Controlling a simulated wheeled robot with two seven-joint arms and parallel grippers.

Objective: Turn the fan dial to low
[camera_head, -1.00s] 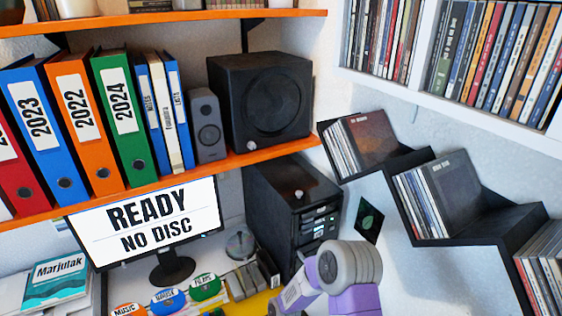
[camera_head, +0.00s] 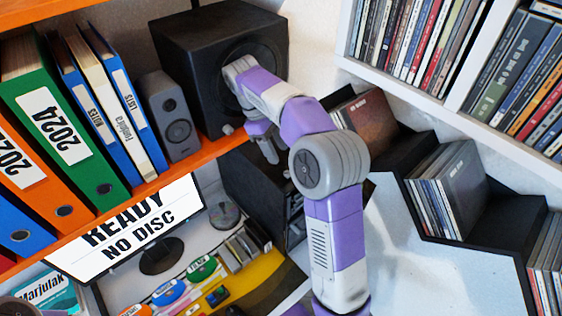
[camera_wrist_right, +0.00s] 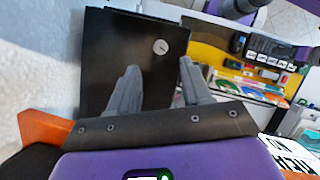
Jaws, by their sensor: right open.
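In the right wrist view a small pale round dial (camera_wrist_right: 160,46) stands on the black top of the computer tower (camera_wrist_right: 112,50). It appears ahead of and between my right gripper's fingers (camera_wrist_right: 158,85), which are apart and empty. In the head view my right gripper (camera_head: 266,150) hangs over the black tower (camera_head: 250,178), in front of the orange shelf edge, and the arm covers part of the tower top. Another pale knob (camera_head: 228,130) shows at the lower left of the black speaker-like box (camera_head: 190,60). No dial setting is readable.
The orange shelf (camera_head: 150,188) holds binders and a grey speaker (camera_head: 170,115). Below, a monitor (camera_head: 140,230) reads "READY NO DISC". Black stepped shelves (camera_head: 505,225) with disc cases stand at right.

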